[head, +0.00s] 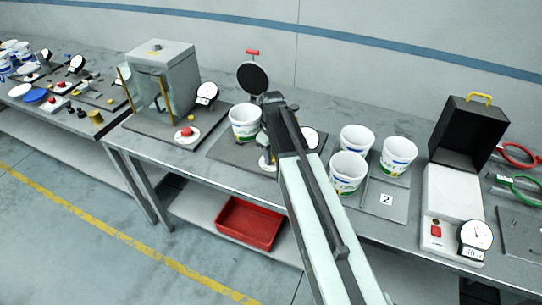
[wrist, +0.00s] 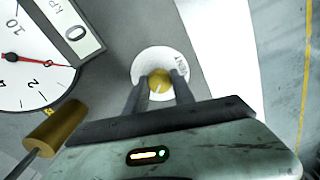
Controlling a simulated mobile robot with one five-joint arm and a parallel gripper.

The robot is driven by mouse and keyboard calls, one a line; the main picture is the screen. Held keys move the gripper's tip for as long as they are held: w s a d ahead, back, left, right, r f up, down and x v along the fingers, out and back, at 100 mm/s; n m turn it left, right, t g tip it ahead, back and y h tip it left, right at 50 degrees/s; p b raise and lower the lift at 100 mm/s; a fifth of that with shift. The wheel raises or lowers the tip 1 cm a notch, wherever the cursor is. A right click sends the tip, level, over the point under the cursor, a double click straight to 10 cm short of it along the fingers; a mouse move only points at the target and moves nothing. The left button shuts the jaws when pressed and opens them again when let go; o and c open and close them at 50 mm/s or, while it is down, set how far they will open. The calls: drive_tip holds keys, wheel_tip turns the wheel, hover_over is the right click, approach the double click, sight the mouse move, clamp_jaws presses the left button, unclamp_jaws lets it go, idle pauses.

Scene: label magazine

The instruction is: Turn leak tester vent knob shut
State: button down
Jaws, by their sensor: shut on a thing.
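The leak tester stands mid-table in the head view, with a raised round black lid (head: 252,78) and a white tub (head: 244,122) below it. Its vent knob (wrist: 159,82) is a small brass knob on a white disc (wrist: 146,64) with partly hidden VENT lettering. My gripper (wrist: 158,86) is shut on the knob, one finger on each side. A pale line shows on the knob's top. The dial gauge (wrist: 30,62) beside it has a red needle near 0. In the head view my arm hides the knob and part of the gauge (head: 310,138).
A brass cylinder (wrist: 54,128) on a rod lies close left of my gripper in the wrist view. Several white tubs stand right of my arm near a plate marked 2 (head: 386,199). A glass-fronted grey cabinet (head: 160,75) stands left. A red bin (head: 248,224) sits on the lower shelf.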

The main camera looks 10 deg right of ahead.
drive_tip(key=shift+n, duration=0.4)
drive_tip(key=c, duration=1.1)
unclamp_jaws()
drive_tip(key=shift+o, duration=0.2)
wheel_tip(320, 180, up, 8)
drive_tip(key=p, duration=0.8)
drive_tip(key=shift+f, duration=0.1)
